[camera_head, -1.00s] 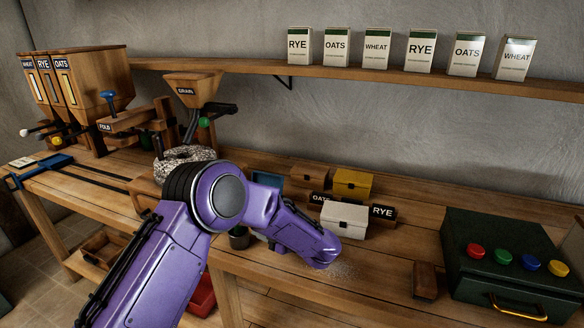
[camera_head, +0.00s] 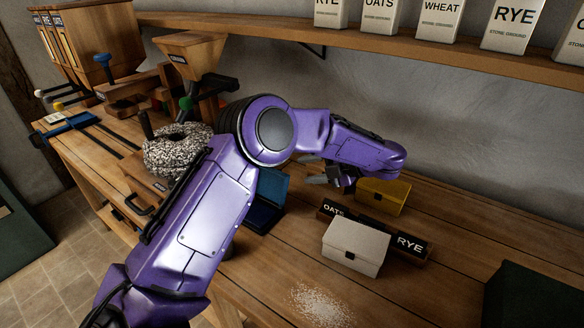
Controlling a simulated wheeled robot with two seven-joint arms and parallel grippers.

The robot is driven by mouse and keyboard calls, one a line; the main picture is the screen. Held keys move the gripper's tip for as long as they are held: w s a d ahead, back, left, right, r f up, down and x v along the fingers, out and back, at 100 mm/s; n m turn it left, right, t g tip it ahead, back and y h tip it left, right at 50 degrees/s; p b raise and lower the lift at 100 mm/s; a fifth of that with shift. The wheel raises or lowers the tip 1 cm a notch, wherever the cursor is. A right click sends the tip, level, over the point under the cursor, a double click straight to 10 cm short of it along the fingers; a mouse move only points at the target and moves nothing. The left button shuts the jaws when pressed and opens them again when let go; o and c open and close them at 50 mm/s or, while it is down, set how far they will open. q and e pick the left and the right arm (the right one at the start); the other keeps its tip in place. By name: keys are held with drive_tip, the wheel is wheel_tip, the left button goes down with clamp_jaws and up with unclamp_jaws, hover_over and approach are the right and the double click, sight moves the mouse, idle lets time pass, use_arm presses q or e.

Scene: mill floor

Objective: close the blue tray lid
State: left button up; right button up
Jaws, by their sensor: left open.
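The blue tray (camera_head: 264,218) sits on the bench behind my left arm, which hides its left part. Its blue lid (camera_head: 273,187) stands raised at the back of the tray, so the tray is open. My left gripper (camera_head: 325,179) is open, to the right of the raised lid and left of the yellow box. The wrist above hides part of it, and I see nothing held in it. It looks apart from the lid. My right gripper is not in view.
A yellow box (camera_head: 382,196) and a white box (camera_head: 355,246), both shut, stand right of the tray, with the OATS and RYE sign strip (camera_head: 377,228) between them. Spilled flour (camera_head: 321,304) lies in front. A grey millstone (camera_head: 176,150) stands to the left. A dark green case (camera_head: 535,296) is at right.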

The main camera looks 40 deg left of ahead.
sight(272, 184)
use_arm(q)
drive_tip(key=p+x, duration=0.1)
drive_tip(key=x, duration=0.7)
drive_tip(key=shift+p, duration=0.3)
drive_tip(key=shift+s+a, duration=0.1)
clamp_jaws()
